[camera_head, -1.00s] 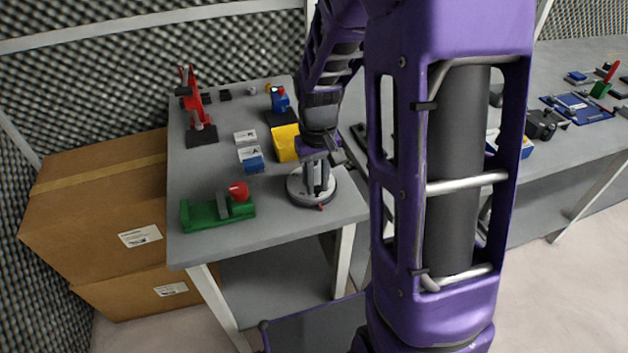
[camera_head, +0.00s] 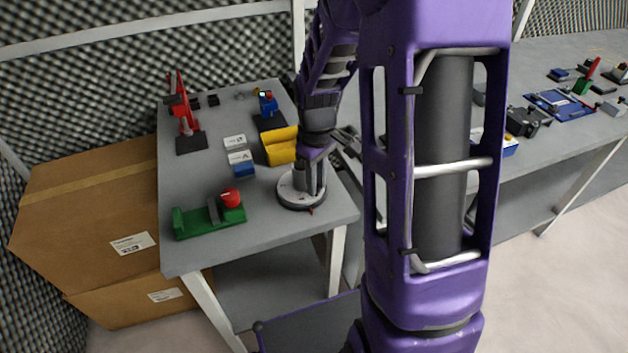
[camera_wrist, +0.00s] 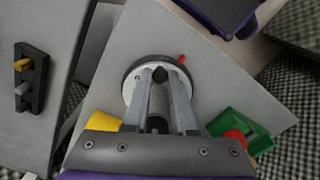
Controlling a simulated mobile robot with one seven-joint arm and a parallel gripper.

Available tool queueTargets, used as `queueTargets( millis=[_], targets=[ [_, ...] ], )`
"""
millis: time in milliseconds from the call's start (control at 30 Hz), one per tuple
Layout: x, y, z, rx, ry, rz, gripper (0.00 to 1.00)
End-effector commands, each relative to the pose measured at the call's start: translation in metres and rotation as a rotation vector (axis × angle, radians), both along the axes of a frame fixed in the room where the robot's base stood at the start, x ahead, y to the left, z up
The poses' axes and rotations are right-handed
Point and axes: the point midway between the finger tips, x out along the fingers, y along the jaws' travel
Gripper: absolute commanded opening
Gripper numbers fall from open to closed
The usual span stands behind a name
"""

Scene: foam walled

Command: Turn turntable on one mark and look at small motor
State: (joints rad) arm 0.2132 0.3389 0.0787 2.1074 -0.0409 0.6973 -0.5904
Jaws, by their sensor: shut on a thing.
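The turntable (camera_head: 287,199) is a round grey disc with a dark rim near the front right corner of the left table. It also shows in the wrist view (camera_wrist: 131,88), with a red pointer (camera_wrist: 183,58) at its edge. My gripper (camera_head: 309,192) points down onto it. In the wrist view my gripper (camera_wrist: 160,78) is shut on a dark knob (camera_wrist: 160,72) on the disc. A dark grey cylinder (camera_wrist: 156,124) shows between the fingers; I cannot tell if it is the small motor. My fingers hide part of the disc.
A green fixture with a red knob (camera_head: 231,197) stands left of the turntable. A yellow bin (camera_head: 279,147), white-and-blue boxes (camera_head: 240,160) and a red stand (camera_head: 184,110) are behind. Cardboard boxes (camera_head: 85,210) are at left. A second table (camera_head: 560,75) is at right.

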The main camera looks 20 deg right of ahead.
Motion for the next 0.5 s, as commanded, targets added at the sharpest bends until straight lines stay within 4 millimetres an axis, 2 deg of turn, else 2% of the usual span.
queueTargets(
  millis=[500],
  targets=[
    [0.0075, -0.0091, 0.0016, 0.0, -0.004, 0.229, 0.0]
  ],
)
